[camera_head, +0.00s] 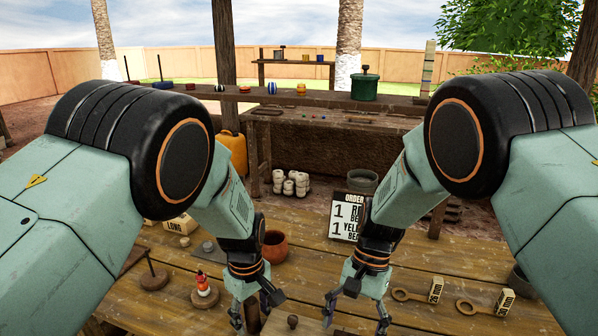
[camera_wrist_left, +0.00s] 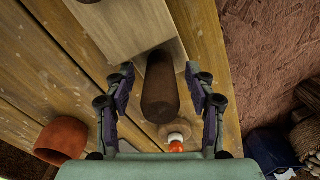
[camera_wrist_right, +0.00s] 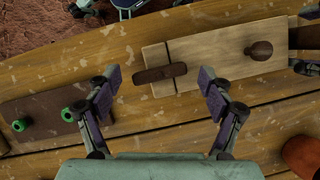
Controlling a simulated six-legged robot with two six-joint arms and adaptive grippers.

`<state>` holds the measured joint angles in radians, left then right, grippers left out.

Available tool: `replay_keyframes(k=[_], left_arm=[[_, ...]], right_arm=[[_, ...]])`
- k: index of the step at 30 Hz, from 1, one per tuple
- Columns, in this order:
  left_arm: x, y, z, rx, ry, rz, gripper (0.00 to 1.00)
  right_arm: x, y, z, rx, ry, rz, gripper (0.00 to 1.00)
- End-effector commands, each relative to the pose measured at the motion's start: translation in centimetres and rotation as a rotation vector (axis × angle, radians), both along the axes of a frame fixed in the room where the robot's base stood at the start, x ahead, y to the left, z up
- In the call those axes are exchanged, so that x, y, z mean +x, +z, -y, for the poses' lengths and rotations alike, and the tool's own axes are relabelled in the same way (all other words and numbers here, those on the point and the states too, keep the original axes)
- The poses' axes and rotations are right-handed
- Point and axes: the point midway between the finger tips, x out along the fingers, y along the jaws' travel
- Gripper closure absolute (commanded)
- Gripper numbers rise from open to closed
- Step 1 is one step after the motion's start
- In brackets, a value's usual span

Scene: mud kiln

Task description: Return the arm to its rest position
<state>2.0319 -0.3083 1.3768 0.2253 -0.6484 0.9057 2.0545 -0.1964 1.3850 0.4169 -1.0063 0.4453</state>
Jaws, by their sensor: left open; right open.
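My left gripper (camera_head: 252,312) is low over the workbench, with its jaws apart. In the left wrist view (camera_wrist_left: 158,78) a dark brown upright post (camera_wrist_left: 160,95) shows between its fingers, with gaps on both sides. The post stands by a pale wooden board (camera_wrist_left: 120,30). My right gripper (camera_head: 356,315) is open and empty to the right of the left one. In the right wrist view (camera_wrist_right: 158,80) a dark brown bar (camera_wrist_right: 160,74) lies on the board beyond its fingertips, and a round knob (camera_wrist_right: 260,50) shows at the right.
A stand with red and white pieces (camera_head: 204,288), a bare-rod stand (camera_head: 153,277) and a clay pot (camera_head: 275,247) are at left. An order sign (camera_head: 343,217) stands behind the grippers. Ringed wooden tags (camera_head: 405,295) lie at right. Green pieces (camera_wrist_right: 68,115) show in the right wrist view.

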Motion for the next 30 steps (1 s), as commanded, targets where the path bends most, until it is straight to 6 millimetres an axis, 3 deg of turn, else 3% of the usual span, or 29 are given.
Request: replay_keyframes(k=[9,21,30], left_arm=[[0.0,0.0,0.0,0.000,0.000,0.000,0.45],[0.1,0.0,0.0,-0.001,0.000,0.004,0.45],[1.5,0.6,-0.4,-0.011,-0.002,0.052,0.45]], right_arm=[[0.0,0.0,0.1,0.001,-0.206,0.002,0.19],[-0.1,0.1,0.1,0.001,-0.211,-0.002,0.19],[-0.4,1.3,0.2,0.002,-0.196,-0.028,0.19]])
